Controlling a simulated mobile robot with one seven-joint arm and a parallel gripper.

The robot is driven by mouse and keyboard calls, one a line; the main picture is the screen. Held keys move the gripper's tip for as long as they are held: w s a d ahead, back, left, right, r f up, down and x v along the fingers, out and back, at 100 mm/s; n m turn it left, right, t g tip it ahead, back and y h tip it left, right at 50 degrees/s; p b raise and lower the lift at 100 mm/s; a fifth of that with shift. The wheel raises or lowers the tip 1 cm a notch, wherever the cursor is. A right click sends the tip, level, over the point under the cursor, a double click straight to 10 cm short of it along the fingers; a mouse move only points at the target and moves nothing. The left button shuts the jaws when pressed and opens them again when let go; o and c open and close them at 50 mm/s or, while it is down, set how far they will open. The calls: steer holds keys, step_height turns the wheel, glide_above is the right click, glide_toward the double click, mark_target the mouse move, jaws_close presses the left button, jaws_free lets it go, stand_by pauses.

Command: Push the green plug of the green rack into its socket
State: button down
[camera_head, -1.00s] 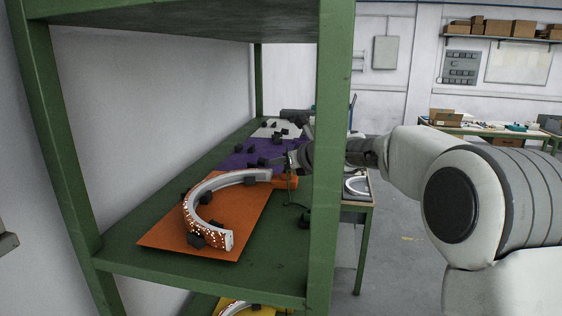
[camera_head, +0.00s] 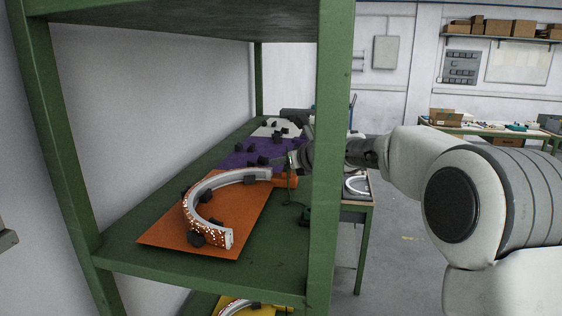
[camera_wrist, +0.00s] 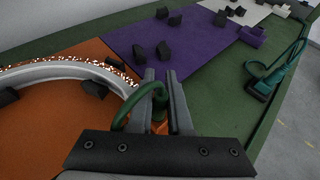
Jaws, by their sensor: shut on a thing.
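My gripper (camera_wrist: 162,92) is shut on a green plug (camera_wrist: 156,94), whose green cable (camera_wrist: 122,107) loops up and over to the left of the fingers. An orange block (camera_wrist: 160,127) shows low between the fingers; the same orange block (camera_head: 286,181) lies by the arc's far end in the head view. I cannot tell whether the plug touches it or how deep it sits. In the head view my gripper (camera_head: 292,160) is over the shelf, partly behind the front post. A dark green box (camera_wrist: 262,88) with a green cable lies on the shelf to the right.
A white glittering arc (camera_head: 190,205) rests on an orange mat (camera_head: 160,237) with several black blocks. Behind are a purple mat (camera_head: 235,157) and a white mat (camera_wrist: 215,6), also with black blocks. The green rack's post (camera_head: 330,200) stands close before my arm.

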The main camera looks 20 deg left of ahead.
steer(key=shift+f, duration=0.1)
steer(key=c, duration=0.8)
jaws_free()
steer(key=shift+o, duration=0.2)
step_height(320, 180, up, 3)
steer(key=p, duration=0.3)
steer(key=shift+r, duration=2.3)
